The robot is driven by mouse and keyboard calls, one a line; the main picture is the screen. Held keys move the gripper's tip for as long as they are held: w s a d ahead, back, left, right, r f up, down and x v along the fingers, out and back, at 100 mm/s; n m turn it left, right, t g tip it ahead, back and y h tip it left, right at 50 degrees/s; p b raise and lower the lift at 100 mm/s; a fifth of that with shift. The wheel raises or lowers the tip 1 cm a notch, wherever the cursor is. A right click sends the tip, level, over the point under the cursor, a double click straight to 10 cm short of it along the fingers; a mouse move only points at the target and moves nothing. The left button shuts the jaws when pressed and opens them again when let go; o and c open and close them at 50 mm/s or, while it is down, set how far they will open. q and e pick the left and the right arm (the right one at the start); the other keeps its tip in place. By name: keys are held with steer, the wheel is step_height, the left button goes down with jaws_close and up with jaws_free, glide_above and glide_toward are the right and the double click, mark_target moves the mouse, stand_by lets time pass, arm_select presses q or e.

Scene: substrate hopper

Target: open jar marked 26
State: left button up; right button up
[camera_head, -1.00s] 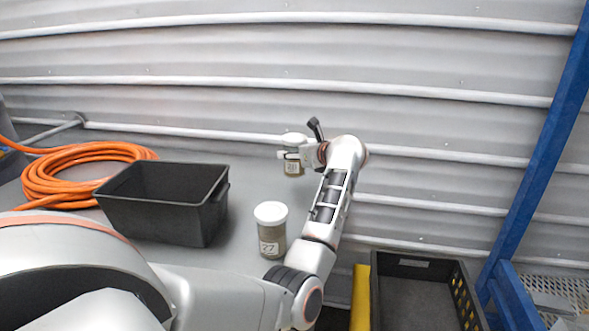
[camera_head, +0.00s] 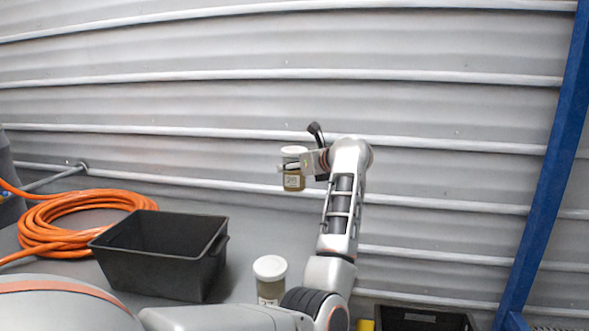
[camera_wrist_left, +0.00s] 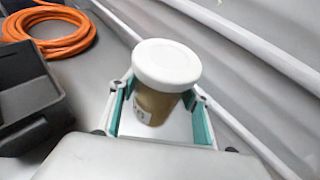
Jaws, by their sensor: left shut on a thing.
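The jar marked 26 (camera_head: 294,183) has a white lid on it and brownish contents, with a label on its front. My left gripper (camera_head: 292,166) is shut around its upper body, below the lid, and holds it roughly upright above the table near the ribbed wall. In the left wrist view the white lid (camera_wrist_left: 167,65) sits on the jar, between the gripper's two teal-padded fingers (camera_wrist_left: 160,112). My right gripper is not in view.
A second white-lidded jar (camera_head: 270,281), marked 27 a moment ago, stands on the table (camera_head: 240,238). A black bin (camera_head: 160,263) and a coiled orange hose (camera_head: 72,222) lie to the left. A black crate (camera_head: 425,318) is at lower right, near a blue post (camera_head: 548,190).

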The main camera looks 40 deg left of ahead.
arm_select(q)
steer(key=c, duration=0.9)
steer(key=shift+o, duration=0.2)
steer(key=shift+s, duration=0.1)
steer(key=shift+s+d+f, duration=0.2)
steer(key=shift+s+d, duration=0.05)
steer(key=s+d+f+m+t+h, duration=0.2)
steer(key=s+d+f, duration=0.4)
steer(key=d, duration=0.5)
steer(key=s+d+f+m+t+h, duration=0.2)
steer(key=s+d+f, duration=0.5)
steer(key=d, duration=0.4)
steer(key=s+d+f+m+t+h, duration=0.2)
steer(key=s+d+f+m+t, duration=0.2)
steer(key=s+d+f, duration=0.3)
steer(key=s+d+m, duration=0.1)
steer(key=s+d, duration=0.1)
steer(key=d, duration=0.2)
steer(key=shift+d+t+h, duration=0.3)
steer(key=shift+d+h, duration=0.05)
steer(key=shift+h, duration=0.05)
